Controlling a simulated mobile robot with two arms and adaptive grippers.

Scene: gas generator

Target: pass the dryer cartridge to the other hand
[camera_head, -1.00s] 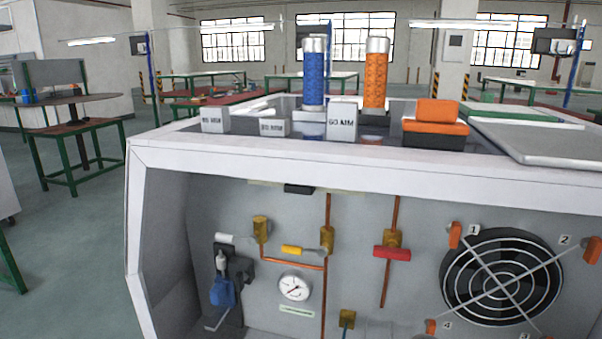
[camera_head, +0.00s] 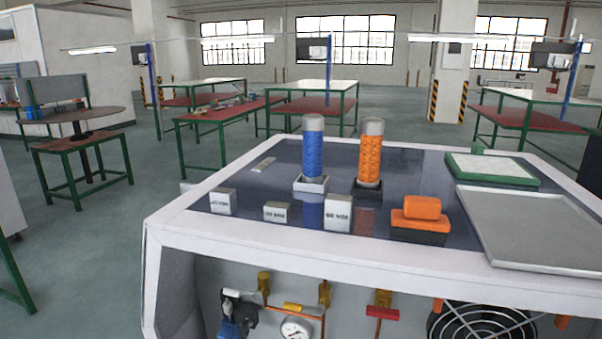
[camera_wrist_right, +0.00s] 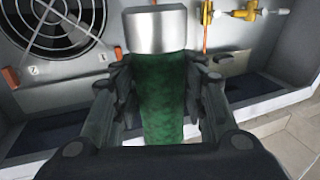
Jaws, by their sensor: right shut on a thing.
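A green cartridge (camera_wrist_right: 160,105) with a silver cap is held upright in my right gripper (camera_wrist_right: 161,92), whose fingers press on both of its sides in the right wrist view. Its lower end is hidden by the gripper. In the head view a blue cartridge (camera_head: 313,150) stands in a light holder and an orange cartridge (camera_head: 370,155) stands in a dark holder on the cabinet top. Neither gripper shows in the head view, and my left gripper is in no view.
Small labelled blocks (camera_head: 338,213), an orange item on a black box (camera_head: 420,210) and a grey tray (camera_head: 530,225) sit on the cabinet top (camera_head: 400,262). Below are valves, a gauge (camera_head: 296,329) and a fan grille (camera_wrist_right: 62,27). Floor is open at left.

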